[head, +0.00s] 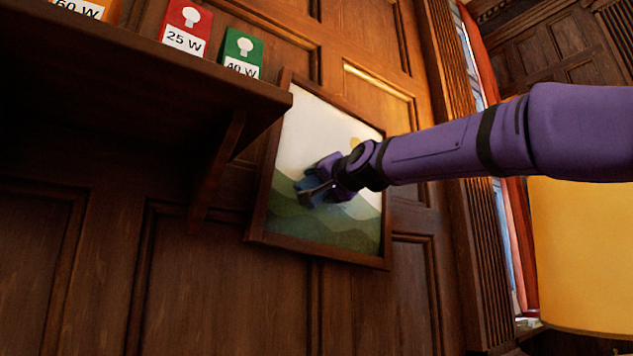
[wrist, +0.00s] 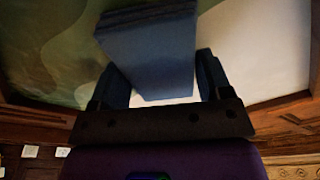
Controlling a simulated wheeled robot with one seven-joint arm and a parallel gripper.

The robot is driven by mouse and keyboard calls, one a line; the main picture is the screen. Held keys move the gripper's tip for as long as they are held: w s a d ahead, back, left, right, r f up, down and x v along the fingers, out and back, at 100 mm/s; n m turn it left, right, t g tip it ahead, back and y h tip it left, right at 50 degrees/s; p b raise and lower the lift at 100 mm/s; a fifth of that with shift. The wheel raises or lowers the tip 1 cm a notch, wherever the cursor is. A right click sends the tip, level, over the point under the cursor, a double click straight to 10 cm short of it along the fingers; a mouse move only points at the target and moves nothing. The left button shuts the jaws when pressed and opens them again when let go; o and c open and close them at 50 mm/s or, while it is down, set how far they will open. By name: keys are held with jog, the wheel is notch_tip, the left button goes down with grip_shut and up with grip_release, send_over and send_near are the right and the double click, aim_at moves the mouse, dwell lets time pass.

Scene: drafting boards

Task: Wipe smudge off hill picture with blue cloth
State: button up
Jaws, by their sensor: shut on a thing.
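The hill picture (head: 330,235) hangs on the wood-panelled wall in a brown frame, with green hills below a pale sky. My gripper (head: 318,190) is in front of its middle, at the line between hills and sky. In the wrist view my gripper (wrist: 160,85) is shut on the folded blue cloth (wrist: 150,50), which sits between its two fingers. The cloth's far end is at or very near the picture's surface; I cannot tell whether it touches. No smudge can be made out; the cloth and gripper hide part of the picture.
A dark wooden shelf (head: 150,75) with a bracket juts out at upper left, close to the picture frame. Red (head: 186,28) and green (head: 242,52) bulb boxes stand on it. A yellow lampshade (head: 585,255) is at right, below my arm.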

aim_at(309, 178)
jog(key=shift+w+d+f, duration=0.35)
jog(key=shift+w+d, duration=0.7)
jog(key=shift+d, duration=0.45)
jog(key=shift+w+d+f, duration=0.35)
jog(key=shift+w+d, duration=0.65)
jog(key=shift+d, duration=0.5)
jog(key=shift+w+d+f, duration=0.35)
jog(key=shift+w+d, duration=0.7)
jog(key=shift+d, duration=0.45)
jog(key=shift+s+a+r, duration=0.45)
jog(key=shift+s+a, duration=0.85)
jog(key=shift+a, duration=0.7)
jog(key=shift+s+a+r, duration=0.45)
jog(key=shift+s+a, duration=0.85)
jog(key=shift+a, duration=0.7)
jog(key=shift+s+a+r, duration=0.45)
jog(key=shift+s+a, duration=0.85)
jog(key=shift+a, duration=0.7)
jog(key=shift+s, duration=0.1)
jog(key=shift+d+r+v, duration=0.15)
jog(key=shift+d+v, duration=0.05)
jog(key=shift+v, duration=1.25)
jog(key=shift+d+r+v, duration=0.15)
jog(key=shift+v, duration=1.3)
jog(key=shift+d+v, duration=0.25)
jog(key=shift+v, duration=1.05)
jog(key=shift+r, duration=0.15)
